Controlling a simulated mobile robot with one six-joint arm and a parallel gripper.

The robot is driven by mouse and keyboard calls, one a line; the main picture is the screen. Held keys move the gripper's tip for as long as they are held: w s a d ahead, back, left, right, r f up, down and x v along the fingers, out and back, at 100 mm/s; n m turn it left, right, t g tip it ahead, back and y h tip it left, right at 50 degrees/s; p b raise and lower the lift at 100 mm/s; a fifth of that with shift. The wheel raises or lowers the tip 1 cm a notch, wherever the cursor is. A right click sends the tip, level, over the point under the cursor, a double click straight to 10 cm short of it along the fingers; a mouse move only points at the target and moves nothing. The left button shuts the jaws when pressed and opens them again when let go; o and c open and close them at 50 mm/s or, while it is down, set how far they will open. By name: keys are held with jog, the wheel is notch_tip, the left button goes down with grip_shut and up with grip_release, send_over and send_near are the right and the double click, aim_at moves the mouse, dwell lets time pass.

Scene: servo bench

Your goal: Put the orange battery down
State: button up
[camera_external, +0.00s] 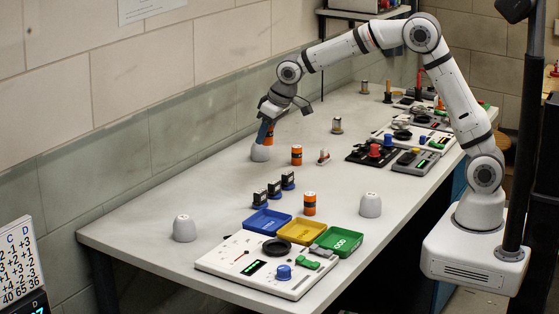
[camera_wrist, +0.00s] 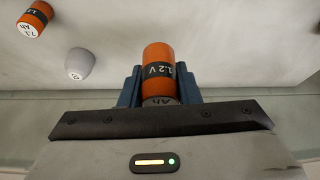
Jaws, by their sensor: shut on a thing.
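My gripper (camera_external: 265,131) is shut on an orange battery (camera_external: 270,134) with a black band, near the wall side of the bench. In the wrist view the battery (camera_wrist: 158,72) sits between the blue fingers of my gripper (camera_wrist: 158,85), its band reading "1.2 V". In the external view the fingers hang just above or behind a white cup-like piece (camera_external: 260,153); I cannot tell whether they touch. The fingers partly hide the held battery. Two other orange batteries stand on the bench, one close to the right (camera_external: 296,155) and one farther forward (camera_external: 309,204).
Blue (camera_external: 250,219), yellow (camera_external: 285,237) and green (camera_external: 339,247) trays lie near a white control panel (camera_external: 218,260). Two more white cup-like pieces (camera_external: 184,229) (camera_external: 370,205) stand apart. Black clips stand in a row. The left part of the bench is fairly clear.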

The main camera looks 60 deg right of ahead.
jog(key=b, duration=0.5)
send_over(320, 199)
notch_tip(320, 199, down, 3)
jog(key=s, duration=0.1)
jog(key=shift+n, duration=0.3)
jog(key=f, duration=1)
jog(key=shift+s+d, duration=0.15)
jog(key=shift+s, duration=0.1)
jog(key=shift+f+b, duration=0.15)
jog(key=shift+b, duration=0.2)
jog(key=o, duration=1)
jog(key=shift+o, duration=0.2)
